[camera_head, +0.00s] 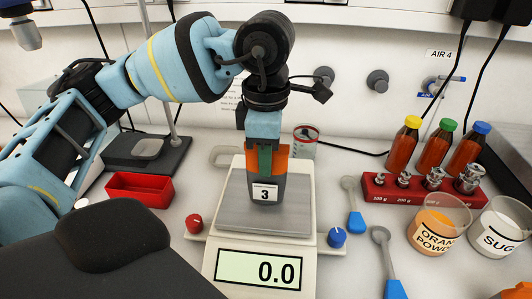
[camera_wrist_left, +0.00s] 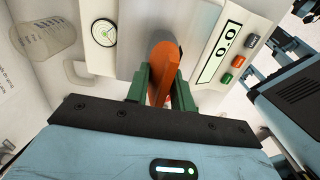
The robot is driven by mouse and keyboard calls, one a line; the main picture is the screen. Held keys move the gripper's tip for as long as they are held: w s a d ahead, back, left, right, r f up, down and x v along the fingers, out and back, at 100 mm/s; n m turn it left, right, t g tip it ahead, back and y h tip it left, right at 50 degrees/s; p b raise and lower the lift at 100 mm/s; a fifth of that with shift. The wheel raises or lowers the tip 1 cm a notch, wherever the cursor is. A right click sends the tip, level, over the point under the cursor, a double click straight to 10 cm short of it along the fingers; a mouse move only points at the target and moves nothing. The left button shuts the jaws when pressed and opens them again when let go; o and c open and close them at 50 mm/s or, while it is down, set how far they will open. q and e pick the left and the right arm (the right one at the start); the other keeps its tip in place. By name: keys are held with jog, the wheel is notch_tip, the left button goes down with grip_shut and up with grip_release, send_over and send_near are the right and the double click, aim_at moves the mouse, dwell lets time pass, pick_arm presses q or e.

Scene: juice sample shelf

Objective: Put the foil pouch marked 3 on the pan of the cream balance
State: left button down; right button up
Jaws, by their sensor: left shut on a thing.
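The pouch marked 3 (camera_head: 265,193) is orange and grey with a white label. My left gripper (camera_head: 266,162) is shut on its upper part and holds it upright over the pan (camera_head: 232,209) of the cream balance (camera_head: 221,240). Whether the pouch's bottom touches the pan, I cannot tell; the display (camera_head: 262,270) reads 0.0. In the left wrist view the orange pouch (camera_wrist_left: 162,68) sits between the green fingers (camera_wrist_left: 160,92), with the balance (camera_wrist_left: 222,28) behind it. My right gripper is not in view.
A red tray (camera_head: 139,188) stands left of the balance. To the right are two spoons with blue handles (camera_head: 356,221), a red weight block (camera_head: 409,194), three capped bottles (camera_head: 435,148) and containers of orange powder (camera_head: 436,230) and sugar (camera_head: 497,235).

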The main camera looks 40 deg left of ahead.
pick_arm(q)
jog(key=shift+f, duration=0.15)
jog(key=c, duration=1.2)
grip_release()
